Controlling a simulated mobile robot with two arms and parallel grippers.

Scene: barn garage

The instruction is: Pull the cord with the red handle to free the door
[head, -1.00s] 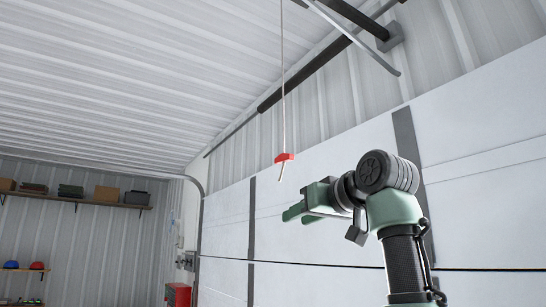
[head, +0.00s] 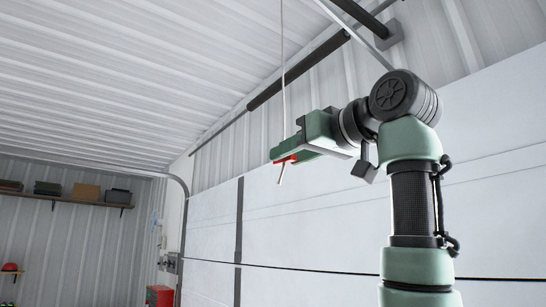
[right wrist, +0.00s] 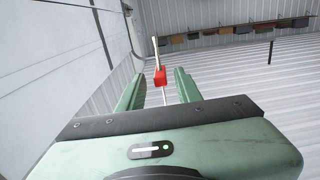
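The red handle (head: 286,159) hangs at the end of a thin pale cord (head: 283,70) that comes down from the ceiling in the head view. My right gripper (head: 282,153) is raised at the handle and covers part of it. In the right wrist view the red handle (right wrist: 160,76) shows between the two green fingers (right wrist: 158,88), near their tips, with gaps on both sides. The fingers are apart. The large white sectional door (head: 320,215) is behind the arm and looks closed. My left gripper is not in view.
A dark bar (head: 300,72) and a metal rail run near the ceiling above the door. A shelf (head: 60,196) with several boxes is on the far wall. A red cabinet (head: 159,295) stands low near the door's far end. The air around the cord is otherwise clear.

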